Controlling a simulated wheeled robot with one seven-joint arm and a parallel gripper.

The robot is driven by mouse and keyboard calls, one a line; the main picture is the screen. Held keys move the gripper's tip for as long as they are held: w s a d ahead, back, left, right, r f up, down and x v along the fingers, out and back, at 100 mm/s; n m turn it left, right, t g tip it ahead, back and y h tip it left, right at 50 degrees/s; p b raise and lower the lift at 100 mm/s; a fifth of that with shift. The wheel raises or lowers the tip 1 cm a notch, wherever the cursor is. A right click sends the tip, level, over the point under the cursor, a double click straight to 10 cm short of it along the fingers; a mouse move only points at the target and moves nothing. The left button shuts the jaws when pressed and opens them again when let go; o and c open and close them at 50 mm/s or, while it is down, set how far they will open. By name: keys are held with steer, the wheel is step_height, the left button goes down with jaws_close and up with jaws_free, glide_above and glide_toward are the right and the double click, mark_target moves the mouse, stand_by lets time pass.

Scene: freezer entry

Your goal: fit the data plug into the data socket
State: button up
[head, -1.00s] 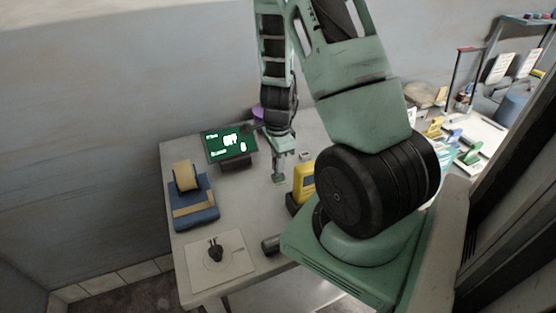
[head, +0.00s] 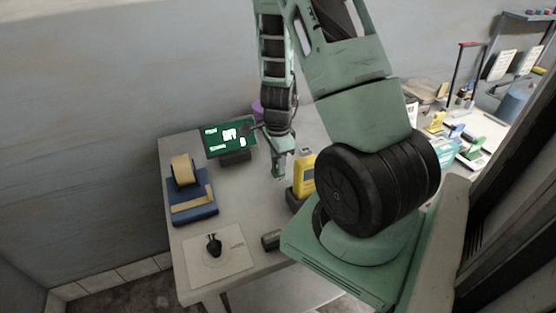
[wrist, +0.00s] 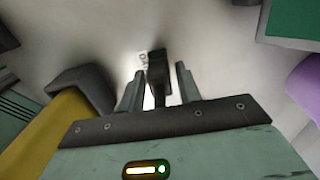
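My gripper (head: 279,174) points down over the table, between the display and a yellow device. In the wrist view its two fingers (wrist: 160,78) stand apart, with a dark upright piece (wrist: 158,72) between them. Narrow gaps show on both sides of it, so it does not look clamped. A white label starting "DA" lies beside this piece; I cannot tell whether it is the data plug or the data socket. A black upright part (head: 214,246) stands on a pale square plate (head: 234,263) at the table's front left. Its small lettering is unreadable.
A lit green display (head: 229,138) stands behind left of my gripper. The yellow device (head: 304,172) with a dark base is close on the right. A blue tape dispenser (head: 194,206) is at the left and a dark block (head: 270,240) is at the front edge. Bare table (head: 240,200) lies between.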

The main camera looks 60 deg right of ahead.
steer(key=shift+o, duration=0.7)
steer(key=shift+r, duration=0.1)
step_height(320, 180, up, 17)
steer(key=p, duration=0.3)
steer(key=shift+r, duration=0.15)
steer(key=w+a+n+y+b, duration=0.1)
steer(key=w+a+n+b, duration=0.1)
steer(key=a+n, duration=1.45)
steer(key=s+a+n+b, duration=0.1)
steer(key=s+a+n, duration=0.5)
steer(key=a+n, duration=0.2)
steer(key=s+a+n+b, duration=0.1)
steer(key=s+a+n, duration=0.6)
steer(key=a, duration=0.5)
steer(key=shift+s+a+r+n, duration=0.2)
steer(key=shift+a+r+n, duration=0.1)
steer(key=shift+r+n, duration=0.05)
